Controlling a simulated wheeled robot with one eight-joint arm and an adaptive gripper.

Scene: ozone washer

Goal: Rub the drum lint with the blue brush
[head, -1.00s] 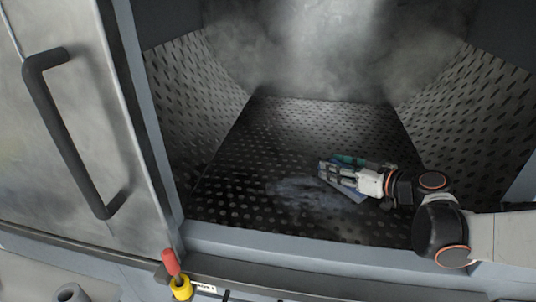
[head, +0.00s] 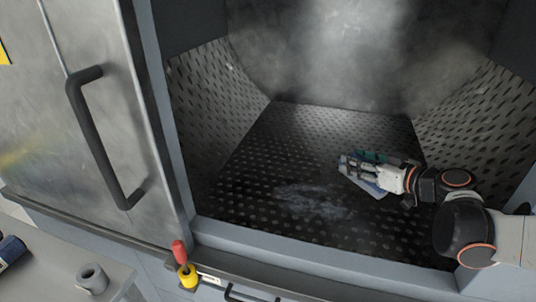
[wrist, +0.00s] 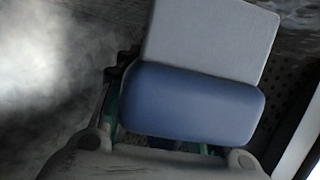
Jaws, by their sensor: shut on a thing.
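My gripper (head: 355,168) is inside the drum, over the right part of its perforated floor. It is shut on the blue brush (wrist: 190,102), whose blue body and pale grey block fill much of the wrist view. The brush also shows in the head view as a bluish edge below the fingers (head: 370,188). The drum lint (head: 312,200) is a pale, whitish smear on the floor, left of and nearer than the gripper. The brush is apart from the lint in the head view; its exact height above the floor cannot be told.
The drum's perforated side walls (head: 212,98) slope up on both sides, with haze at the back. An open metal door with a black handle (head: 98,140) stands at left. A red and yellow knob (head: 184,266) sits by the front sill. A grey cylinder (head: 92,278) stands at lower left.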

